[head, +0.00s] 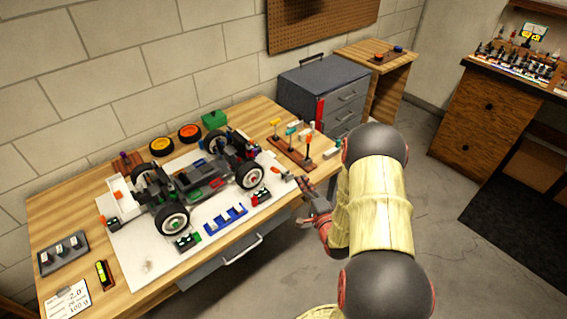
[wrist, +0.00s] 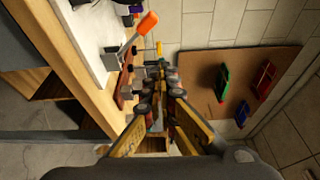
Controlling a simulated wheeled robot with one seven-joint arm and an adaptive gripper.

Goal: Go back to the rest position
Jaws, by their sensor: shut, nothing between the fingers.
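My gripper (head: 306,187) is at the right end of the workbench, by its front right corner, with my arm reaching in from the right. In the wrist view my gripper's fingers (wrist: 158,88) are together, with nothing seen held between them. The RC car chassis (head: 200,175) with black wheels sits on a white mat (head: 140,262) on the workbench (head: 50,215), left of my gripper and apart from it. A wooden tool rack (head: 290,152) with several coloured-handled tools stands just behind my gripper. An orange-handled tool (wrist: 143,27) shows beyond the fingers in the wrist view.
A grey drawer cabinet (head: 318,92) and a small wooden stand (head: 395,62) are behind the workbench's right end. Open floor (head: 440,220) lies to the right.

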